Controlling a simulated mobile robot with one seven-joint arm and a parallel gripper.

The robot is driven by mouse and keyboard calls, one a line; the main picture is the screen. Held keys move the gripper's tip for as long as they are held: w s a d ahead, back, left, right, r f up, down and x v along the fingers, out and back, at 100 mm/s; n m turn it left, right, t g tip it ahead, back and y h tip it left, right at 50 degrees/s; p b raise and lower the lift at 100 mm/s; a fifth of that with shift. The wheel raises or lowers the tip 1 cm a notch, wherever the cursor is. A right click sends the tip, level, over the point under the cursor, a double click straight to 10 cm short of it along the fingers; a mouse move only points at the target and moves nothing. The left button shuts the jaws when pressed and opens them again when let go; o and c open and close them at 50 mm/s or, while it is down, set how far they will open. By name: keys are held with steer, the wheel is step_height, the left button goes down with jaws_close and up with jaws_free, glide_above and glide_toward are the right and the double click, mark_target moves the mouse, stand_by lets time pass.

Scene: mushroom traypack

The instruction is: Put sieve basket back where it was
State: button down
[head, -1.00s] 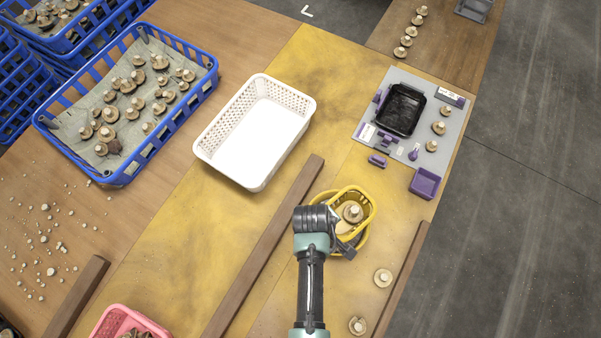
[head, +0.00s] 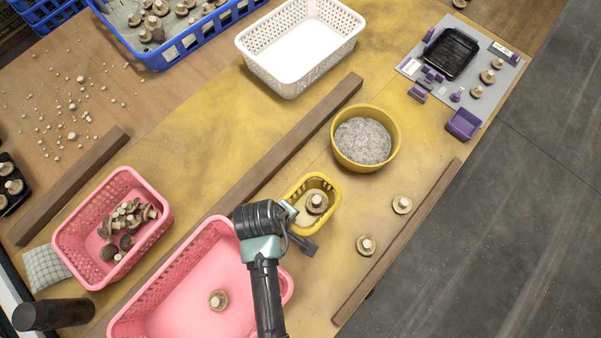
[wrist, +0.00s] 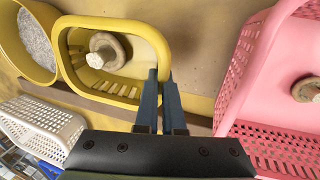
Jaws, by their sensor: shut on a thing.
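The sieve basket is a small yellow slotted basket (head: 331,222) with a mushroom (head: 316,202) inside. It is right of my gripper in the head view, between the yellow bowl and the large pink basket. My gripper (wrist: 160,78) is shut on the rim of the sieve basket (wrist: 82,94), at its right end in the wrist view. The basket looks level and close to the table; I cannot tell whether it touches. The fingertips are mostly hidden in the head view. The round yellow bowl (head: 350,160) with grey speckled contents stands apart from the basket, behind it.
A large pink basket (head: 205,245) with one mushroom is close in front. A smaller pink basket (head: 75,240) holds several mushrooms. Wooden bars (head: 300,140) (head: 400,240) run along both sides. Two loose mushrooms (head: 402,205) (head: 366,245) lie to the right. A white basket (head: 290,75) is behind.

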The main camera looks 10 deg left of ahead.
steer(key=x, duration=0.4)
steer(key=shift+s+a+f, duration=0.2)
steer(key=shift+a+f, duration=0.05)
steer(key=shift+f, duration=0.1)
steer(key=shift+s+f, duration=0.1)
steer(key=shift+f, duration=1.8)
steer(key=shift+f+b, duration=0.15)
steer(key=shift+b, duration=0.15)
steer(key=c, duration=1)
jaws_free()
